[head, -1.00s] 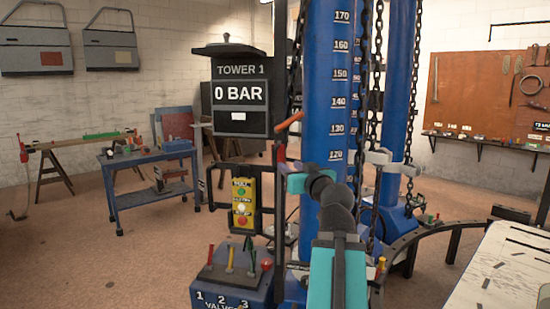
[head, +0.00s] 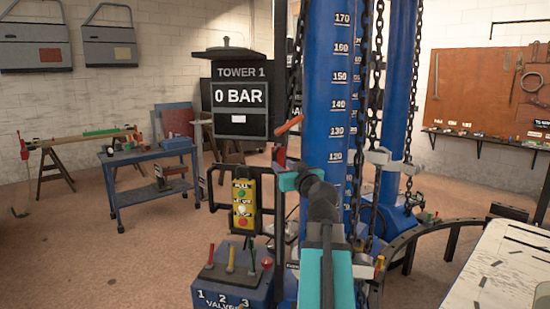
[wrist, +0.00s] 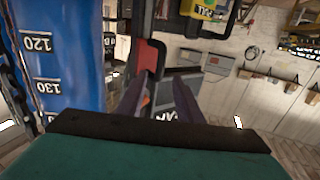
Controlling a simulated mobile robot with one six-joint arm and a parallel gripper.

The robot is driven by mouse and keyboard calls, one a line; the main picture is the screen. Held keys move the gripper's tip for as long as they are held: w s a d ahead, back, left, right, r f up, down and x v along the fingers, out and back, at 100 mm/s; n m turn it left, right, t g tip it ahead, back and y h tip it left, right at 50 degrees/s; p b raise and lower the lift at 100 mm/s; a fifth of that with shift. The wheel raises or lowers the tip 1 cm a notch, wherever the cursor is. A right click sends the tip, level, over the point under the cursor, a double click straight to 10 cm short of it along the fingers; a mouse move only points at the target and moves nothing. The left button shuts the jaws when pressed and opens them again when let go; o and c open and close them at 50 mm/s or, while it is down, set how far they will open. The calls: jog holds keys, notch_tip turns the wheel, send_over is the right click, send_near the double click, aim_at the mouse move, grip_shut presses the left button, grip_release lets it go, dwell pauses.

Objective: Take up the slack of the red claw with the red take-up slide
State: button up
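A red upright part (head: 280,155) shows on the near side of the blue tower, just beyond my gripper. An orange-red bar (head: 289,123) slants above it. I cannot tell which is the claw and which the take-up slide. In the wrist view a red piece with a dark face (wrist: 152,57) stands just past the fingertips, nearer the left finger. My gripper (wrist: 160,82) has its two fingers apart, with nothing clearly held between them. Whether a finger touches the red piece is unclear.
The blue tower (head: 328,120) with its scale and hanging chains (head: 366,90) stands close by. A yellow pendant (head: 244,203) hangs left, above the valve box (head: 232,290). The display (head: 240,95) reads 0 BAR. A curved dark rail (head: 440,230) runs right.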

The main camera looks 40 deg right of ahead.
aim_at(276, 160)
jog(key=shift+p+x, duration=1)
jog(key=shift+x, duration=3.2)
jog(key=shift+s, duration=0.1)
grip_shut()
